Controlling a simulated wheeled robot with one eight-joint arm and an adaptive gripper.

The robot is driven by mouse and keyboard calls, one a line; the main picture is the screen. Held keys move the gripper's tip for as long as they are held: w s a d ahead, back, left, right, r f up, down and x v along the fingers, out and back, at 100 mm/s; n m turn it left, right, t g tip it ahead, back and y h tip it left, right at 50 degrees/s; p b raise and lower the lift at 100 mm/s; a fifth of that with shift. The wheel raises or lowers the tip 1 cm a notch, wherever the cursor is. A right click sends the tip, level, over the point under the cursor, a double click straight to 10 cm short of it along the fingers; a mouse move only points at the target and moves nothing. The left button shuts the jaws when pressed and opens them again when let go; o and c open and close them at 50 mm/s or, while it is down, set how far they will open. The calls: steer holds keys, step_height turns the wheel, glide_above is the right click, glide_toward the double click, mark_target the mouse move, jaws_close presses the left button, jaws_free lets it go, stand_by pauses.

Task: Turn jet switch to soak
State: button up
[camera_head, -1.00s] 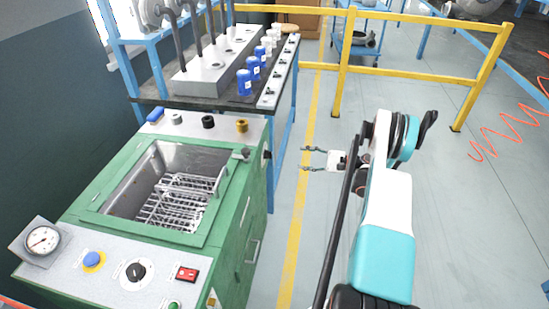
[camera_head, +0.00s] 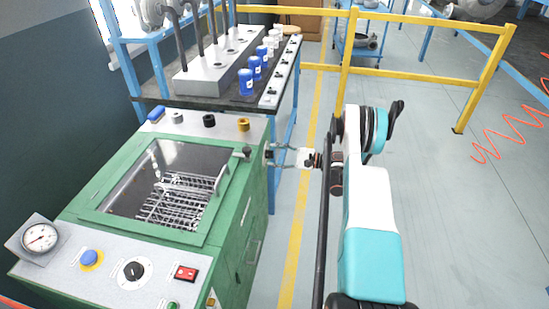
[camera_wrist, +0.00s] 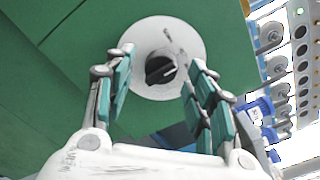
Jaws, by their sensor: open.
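The jet switch seems to be the black rotary knob (camera_wrist: 160,70) on a round white plate (camera_wrist: 185,38), fixed to the green side wall of the washer (camera_head: 245,225). In the wrist view the knob lies between and beyond the fingertips of my gripper (camera_wrist: 155,75). The fingers are open, one on each side, and do not appear to touch it. A pale mark shows on the knob; any lettering on the plate is too small to read. In the head view my gripper (camera_head: 277,156) is at the washer's right side, near its upper rear corner.
The washer's front panel holds another black knob (camera_head: 134,270), a blue button (camera_head: 90,257) and a red switch (camera_head: 186,272). A yellow railing (camera_head: 420,73) crosses the back.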

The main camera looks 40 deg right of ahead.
steer(key=shift+w+a, duration=0.25)
steer(key=shift+w, duration=0.05)
steer(key=c, duration=1.1)
steer(key=shift+o, duration=0.2)
steer(key=shift+n, duration=4.5)
